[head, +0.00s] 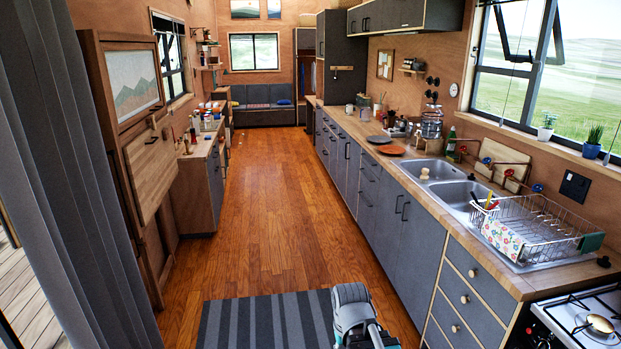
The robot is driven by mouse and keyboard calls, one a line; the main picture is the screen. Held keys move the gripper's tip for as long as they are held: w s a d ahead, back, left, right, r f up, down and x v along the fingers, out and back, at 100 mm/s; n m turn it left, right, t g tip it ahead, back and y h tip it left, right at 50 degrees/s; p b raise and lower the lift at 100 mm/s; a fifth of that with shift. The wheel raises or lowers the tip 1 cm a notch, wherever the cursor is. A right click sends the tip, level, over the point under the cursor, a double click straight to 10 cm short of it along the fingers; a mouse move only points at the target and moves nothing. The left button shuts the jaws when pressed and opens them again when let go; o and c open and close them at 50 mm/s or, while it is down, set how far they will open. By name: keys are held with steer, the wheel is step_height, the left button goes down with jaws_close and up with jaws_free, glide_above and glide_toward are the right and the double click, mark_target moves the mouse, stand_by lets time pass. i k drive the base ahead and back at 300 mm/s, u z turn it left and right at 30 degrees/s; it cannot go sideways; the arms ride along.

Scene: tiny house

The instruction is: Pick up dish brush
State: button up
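The double steel sink (452,186) is set into the wooden counter on the right. Part of my arm shows at the bottom centre, low in front of the counter. My gripper's fingers are not in view.
A wire dish rack (540,228) with a patterned cloth (502,238) stands right of the basins. A stove (585,318) is at the lower right. Orange plates (391,150) lie beyond the sink. The wooden floor (280,200) along the cabinets is clear.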

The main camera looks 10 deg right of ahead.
mark_target(424, 177)
steer(key=z, duration=0.4)
steer(key=i, duration=1.4)
steer(key=z, duration=0.55)
